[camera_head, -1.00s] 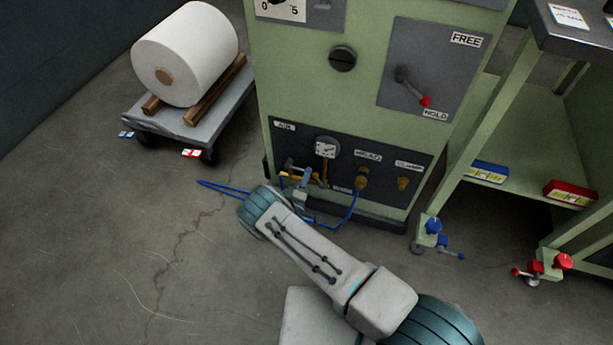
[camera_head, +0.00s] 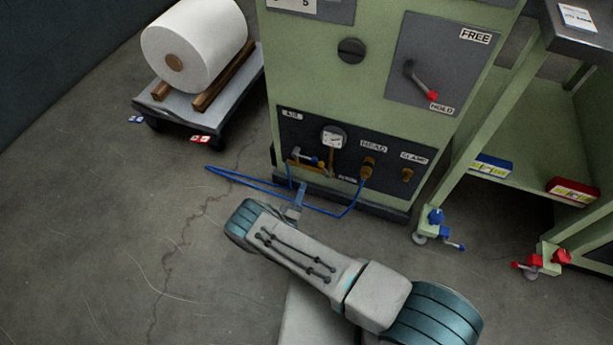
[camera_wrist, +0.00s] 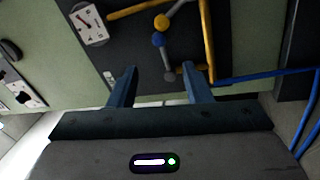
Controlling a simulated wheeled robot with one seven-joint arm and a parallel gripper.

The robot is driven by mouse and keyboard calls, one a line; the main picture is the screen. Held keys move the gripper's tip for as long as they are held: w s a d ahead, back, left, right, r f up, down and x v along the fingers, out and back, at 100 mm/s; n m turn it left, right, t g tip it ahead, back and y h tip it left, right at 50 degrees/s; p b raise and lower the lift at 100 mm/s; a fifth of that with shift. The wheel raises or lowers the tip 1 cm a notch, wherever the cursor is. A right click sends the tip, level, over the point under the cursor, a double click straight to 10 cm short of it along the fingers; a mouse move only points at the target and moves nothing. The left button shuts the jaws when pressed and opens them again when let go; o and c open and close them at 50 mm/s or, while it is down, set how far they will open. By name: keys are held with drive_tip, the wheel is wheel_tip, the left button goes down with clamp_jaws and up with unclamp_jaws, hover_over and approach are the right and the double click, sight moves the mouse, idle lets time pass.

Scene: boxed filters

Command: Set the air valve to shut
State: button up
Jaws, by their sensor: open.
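The air valve (camera_head: 315,162) is on the dark lower panel under the AIR label, left of and below the round gauge (camera_head: 334,138). It shows a grey lever end, a blue part and brass pipe. My gripper (camera_head: 300,188) is in front of and below the panel. In the wrist view my open gripper (camera_wrist: 158,67) has the lever's knob showing between its fingertips; I cannot tell the depth gap.
A blue hose (camera_head: 270,188) loops from the panel across the floor near my gripper. A FREE/HOLD lever (camera_head: 421,80) is higher on the cabinet. A cart (camera_head: 190,113) with a white roll (camera_head: 195,45) stands left; a green bench (camera_head: 530,135) stands right. Floor at left is clear.

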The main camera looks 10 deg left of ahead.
drive_tip(key=shift+v, duration=1.4)
drive_tip(key=w+d+r+m+g+h+p, duration=0.3)
drive_tip(key=d+r+g+h, duration=0.15)
drive_tip(key=r, duration=0.65)
drive_tip(key=w+d+r+m+g+h+p, duration=0.3)
drive_tip(key=r+h, duration=0.2)
drive_tip(key=r, duration=0.5)
drive_tip(key=s+d+r+m+g+p, duration=0.1)
drive_tip(key=d+r+m+g+p, duration=0.3)
drive_tip(key=r, duration=0.6)
drive_tip(key=d+r+m+g+p, duration=0.1)
drive_tip(key=d+r+g+p, duration=0.2)
drive_tip(key=d+r+g, duration=0.5)
drive_tip(key=s+d+r+m+y+p, duration=0.1)
drive_tip(key=s+d+r+y+p, duration=0.1)
drive_tip(key=s+r+y+p, duration=0.2)
drive_tip(key=s+d+r+t+y+p, duration=0.1)
drive_tip(key=s+d+r+y+p, duration=0.2)
drive_tip(key=s+r, duration=0.8)
drive_tip(key=s+d+r+m+t+y+p, duration=0.1)
drive_tip(key=s+r+y+p, duration=0.5)
drive_tip(key=r, duration=1.7)
drive_tip(key=shift+s+d+m+p, duration=0.3)
drive_tip(key=shift+s+d+p, duration=0.35)
drive_tip(key=shift+s+p, duration=0.5)
drive_tip(key=shift+w+t, duration=0.15)
drive_tip(key=shift+t, duration=0.1)
